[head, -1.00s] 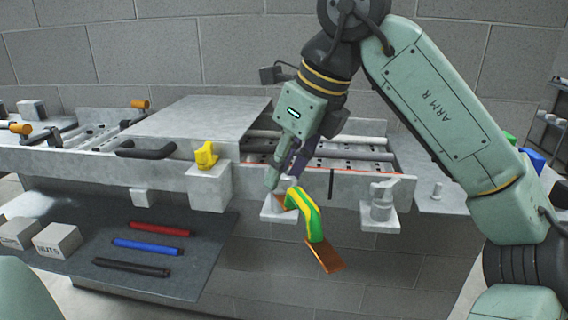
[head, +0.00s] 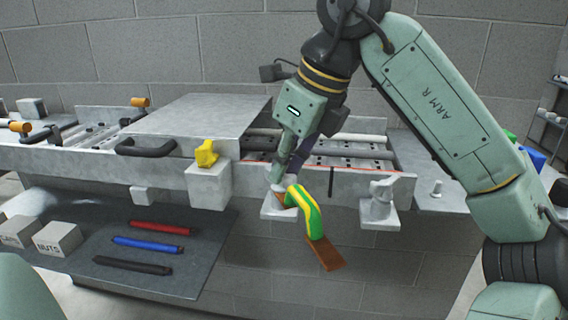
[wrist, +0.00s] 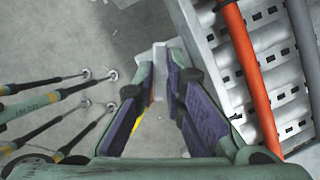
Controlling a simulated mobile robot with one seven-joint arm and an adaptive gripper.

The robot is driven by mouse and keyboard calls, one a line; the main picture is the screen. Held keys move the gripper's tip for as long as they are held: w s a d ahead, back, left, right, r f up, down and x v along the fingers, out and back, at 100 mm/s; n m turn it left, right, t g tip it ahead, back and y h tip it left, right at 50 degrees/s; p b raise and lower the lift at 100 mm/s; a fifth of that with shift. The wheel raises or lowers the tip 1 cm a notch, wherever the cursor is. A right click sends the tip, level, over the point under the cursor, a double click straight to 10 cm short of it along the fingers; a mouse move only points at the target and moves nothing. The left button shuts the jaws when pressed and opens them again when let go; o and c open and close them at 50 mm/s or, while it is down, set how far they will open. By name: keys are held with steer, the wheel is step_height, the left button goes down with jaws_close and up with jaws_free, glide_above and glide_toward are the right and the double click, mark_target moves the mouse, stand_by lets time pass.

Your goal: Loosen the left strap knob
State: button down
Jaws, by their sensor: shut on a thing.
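My gripper (head: 279,184) points down at the left bracket (head: 270,212) on the front of the grey frame. It is shut on the left strap knob, which the fingers almost wholly hide. In the wrist view the two purple-padded fingers (wrist: 160,70) have a pale grey part between their tips. A green and yellow strap (head: 305,210) comes out beside the fingers and hangs down to a brown end plate (head: 326,254). Part of its yellow also shows below the left finger in the wrist view (wrist: 124,133). The right bracket (head: 378,215) carries a grey knob (head: 382,190).
A yellow handle (head: 206,153) stands on a grey block left of my gripper. Red (head: 160,228), blue (head: 148,245) and black (head: 132,265) rods lie on the lower shelf, with labelled boxes (head: 57,238) beside them. Rollers (head: 350,150) lie behind the front rail.

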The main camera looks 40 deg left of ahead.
steer(key=shift+n, duration=0.3)
steer(key=n, duration=0.1)
steer(key=n+g, duration=0.1)
steer(key=n, duration=0.1)
steer(key=shift+w+g+h, duration=0.15)
steer(key=shift+g+h, duration=0.15)
steer(key=n+g, duration=0.1)
steer(key=n, duration=0.3)
steer(key=shift+w+a+h, duration=0.1)
steer(key=shift+a+h, duration=0.05)
steer(key=shift+h, duration=0.25)
steer(key=n+g+h, duration=0.1)
steer(key=n, duration=0.2)
steer(key=shift+n, duration=0.3)
steer(key=shift+a+n+h, duration=0.15)
steer(key=shift+n+h, duration=0.65)
steer(key=shift+n, duration=1.1)
steer(key=c, duration=1.7)
jaws_free()
steer(key=shift+g, duration=0.3)
steer(key=shift+o, duration=0.2)
